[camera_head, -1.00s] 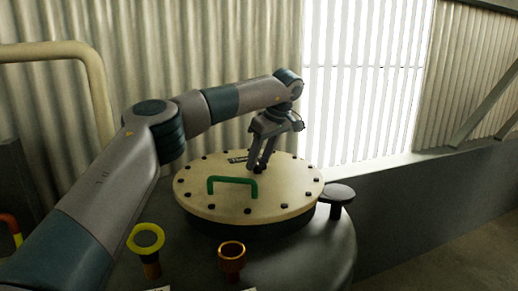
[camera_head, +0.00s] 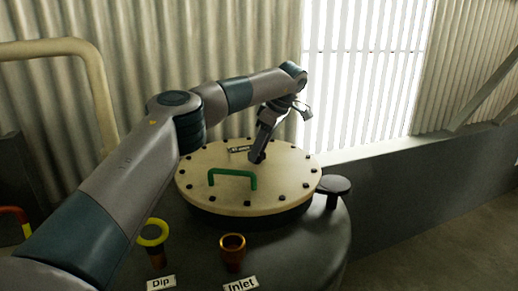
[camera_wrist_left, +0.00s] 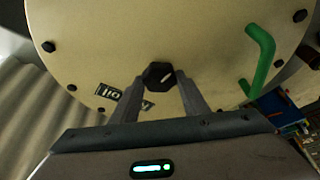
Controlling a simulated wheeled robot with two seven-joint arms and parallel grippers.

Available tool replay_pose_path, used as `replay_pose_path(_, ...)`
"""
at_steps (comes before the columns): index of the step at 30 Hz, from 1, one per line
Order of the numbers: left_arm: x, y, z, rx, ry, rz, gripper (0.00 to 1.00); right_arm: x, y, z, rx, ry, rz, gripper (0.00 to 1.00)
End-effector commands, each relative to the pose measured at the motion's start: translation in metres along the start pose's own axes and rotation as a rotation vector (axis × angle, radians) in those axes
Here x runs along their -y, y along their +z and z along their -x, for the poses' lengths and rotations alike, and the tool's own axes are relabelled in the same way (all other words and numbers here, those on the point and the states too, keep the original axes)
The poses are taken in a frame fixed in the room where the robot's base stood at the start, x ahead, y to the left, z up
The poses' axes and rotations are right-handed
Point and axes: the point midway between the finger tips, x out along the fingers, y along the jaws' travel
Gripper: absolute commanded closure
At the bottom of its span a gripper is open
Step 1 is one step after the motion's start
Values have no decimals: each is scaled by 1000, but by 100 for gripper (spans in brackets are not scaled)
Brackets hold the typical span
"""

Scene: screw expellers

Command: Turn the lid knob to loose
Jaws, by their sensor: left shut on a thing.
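The round cream lid (camera_head: 215,200) lies on top of a dark tank, with dark bolts around its rim and a green handle (camera_head: 232,174). The dark lid knob (camera_wrist_left: 158,75) has a white pointer line and stands near the lid's middle. My left gripper (camera_head: 258,157) reaches down to the lid from above and is shut on the knob. In the left wrist view its fingers (camera_wrist_left: 160,92) sit on either side of the knob. In the head view the gripper hides most of the knob. My right gripper is not in view.
A yellow ring on the dip pipe (camera_head: 153,234) and a copper inlet pipe (camera_head: 232,249) stand in front of the lid. A dark round cap (camera_head: 334,185) stands at its right. A label plate (camera_head: 239,149) lies behind the gripper. A corrugated wall closes the back.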

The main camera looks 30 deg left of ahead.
Motion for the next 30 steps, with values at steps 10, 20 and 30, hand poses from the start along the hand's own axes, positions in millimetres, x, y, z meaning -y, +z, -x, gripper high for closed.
replay_pose_path(10, 0, 0, 0, 0, 1, 1, 40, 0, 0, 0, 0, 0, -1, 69)
replay_pose_path(20, -1, 1, 10, 0, 2, 1, 40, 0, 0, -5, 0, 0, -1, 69)
replay_pose_path(30, 0, 2, 62, 0, 3, 2, 40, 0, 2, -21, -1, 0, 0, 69)
